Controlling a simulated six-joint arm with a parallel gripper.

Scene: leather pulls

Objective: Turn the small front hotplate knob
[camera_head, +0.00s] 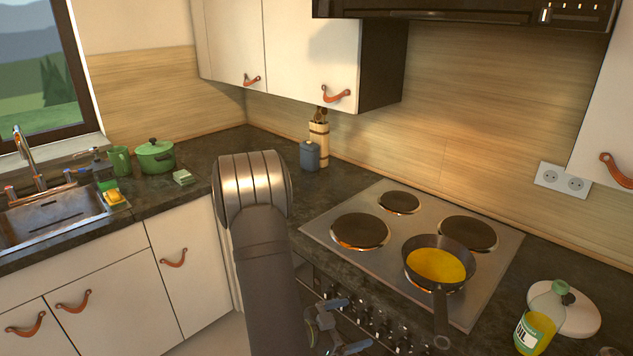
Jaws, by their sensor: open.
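The hob (323,222) is set into the dark worktop and has several black hotplates. A pan with yellow contents (436,266) covers the front right hotplate. A row of dark knobs (379,325) runs along the cooker's front panel below the hob. The knobs are small and dark, and I cannot tell which one belongs to the small front hotplate. My gripper (348,327) is open in front of the left part of the knob row, with nothing visible between its fingers. Part of the panel is hidden behind my arm and gripper. I cannot tell whether a finger touches a knob.
The pan's handle (440,318) sticks out over the front edge above the knobs. An oil bottle (541,320) and a white round board (575,309) stand on the right. A green pot (155,156), a blue jar (310,156) and a sink are farther left.

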